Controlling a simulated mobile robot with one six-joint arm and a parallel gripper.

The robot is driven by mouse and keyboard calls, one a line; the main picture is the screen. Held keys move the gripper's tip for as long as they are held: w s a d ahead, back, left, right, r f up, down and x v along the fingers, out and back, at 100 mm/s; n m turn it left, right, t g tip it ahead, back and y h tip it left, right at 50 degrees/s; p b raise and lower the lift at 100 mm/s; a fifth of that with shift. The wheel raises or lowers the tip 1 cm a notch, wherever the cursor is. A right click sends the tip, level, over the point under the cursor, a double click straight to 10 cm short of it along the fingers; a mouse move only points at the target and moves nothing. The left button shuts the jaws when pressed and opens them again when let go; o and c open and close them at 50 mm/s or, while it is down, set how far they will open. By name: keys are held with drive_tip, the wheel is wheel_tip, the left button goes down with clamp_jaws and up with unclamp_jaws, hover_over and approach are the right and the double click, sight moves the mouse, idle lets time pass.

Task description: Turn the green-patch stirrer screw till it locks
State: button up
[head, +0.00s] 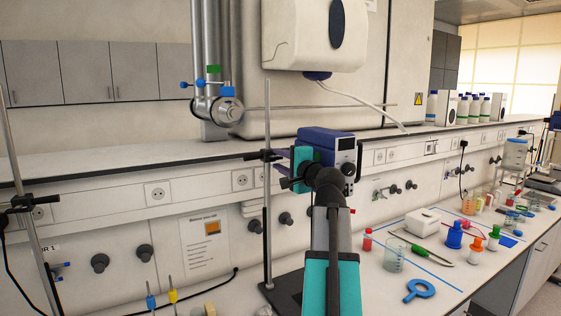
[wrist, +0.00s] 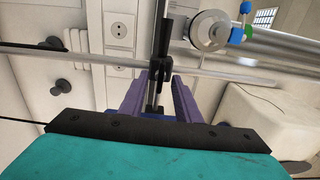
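A black clamp (head: 265,155) with its screw sits on an upright metal stand rod (head: 268,110). In the wrist view the clamp (wrist: 160,72) shows ahead, close to the tips of my purple fingers. My gripper (head: 276,160) reaches left towards this clamp, with its blue and teal body to the right of the rod. In the wrist view my gripper (wrist: 159,82) looks open, with a finger on each side of the clamp screw. Whether the fingers touch the screw is not clear. I see no green patch on this clamp; the gripper body may hide it.
Another stand with a black clamp (head: 22,203) is at the left. A metal pipe fitting (head: 217,110) with blue knobs and a green block (head: 214,69) is behind. Beaker (head: 394,257), magnifier (head: 419,290), white box (head: 422,222) and coloured bottles are on the bench at right.

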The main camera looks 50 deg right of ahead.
drive_tip(key=b+v, duration=0.4)
drive_tip(key=v, duration=0.9)
drive_tip(key=shift+s, duration=0.35)
idle(0.4)
